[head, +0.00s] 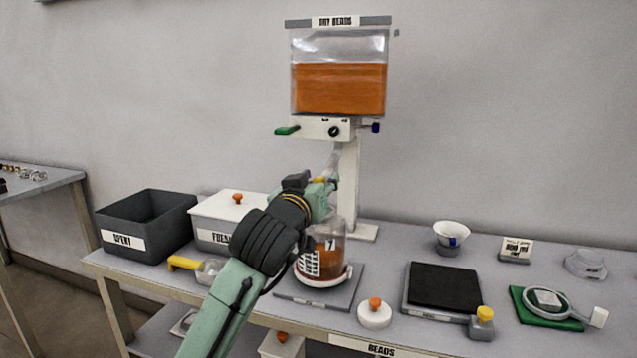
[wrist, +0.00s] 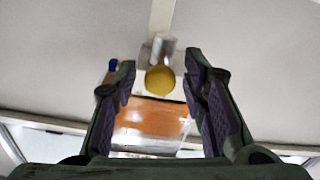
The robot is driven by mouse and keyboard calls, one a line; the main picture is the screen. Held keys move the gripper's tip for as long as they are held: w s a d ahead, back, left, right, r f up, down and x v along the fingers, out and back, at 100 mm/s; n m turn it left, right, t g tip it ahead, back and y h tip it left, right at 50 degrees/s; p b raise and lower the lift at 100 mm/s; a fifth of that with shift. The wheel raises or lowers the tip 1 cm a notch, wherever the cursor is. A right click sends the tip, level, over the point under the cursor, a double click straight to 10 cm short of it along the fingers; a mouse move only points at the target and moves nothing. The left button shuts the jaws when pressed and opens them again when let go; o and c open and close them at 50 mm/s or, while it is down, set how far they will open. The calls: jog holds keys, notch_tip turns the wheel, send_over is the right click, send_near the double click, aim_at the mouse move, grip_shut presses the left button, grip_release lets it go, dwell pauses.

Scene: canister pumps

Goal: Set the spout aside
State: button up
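The spout (wrist: 160,72) appears as a short grey tube with a round yellow end, ahead of my fingers in the wrist view. In the head view, its pale grey part (head: 336,160) hangs under the bead dispenser (head: 339,88), mostly hidden by my gripper (head: 324,184). My gripper also shows in the wrist view (wrist: 160,64); its two fingers are spread to either side of the yellow end, with gaps on both sides. Nothing is held. The dispenser holds orange beads and has a green handle (head: 287,131).
A jar marked 7 (head: 328,244) with beads stands below my gripper on a grey plate (head: 350,293). A dark open bin (head: 180,218) and a white lidded box (head: 225,207) stand left. A black-topped scale (head: 445,287) and white bowl (head: 452,234) are right.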

grip_shut()
dwell(0.6)
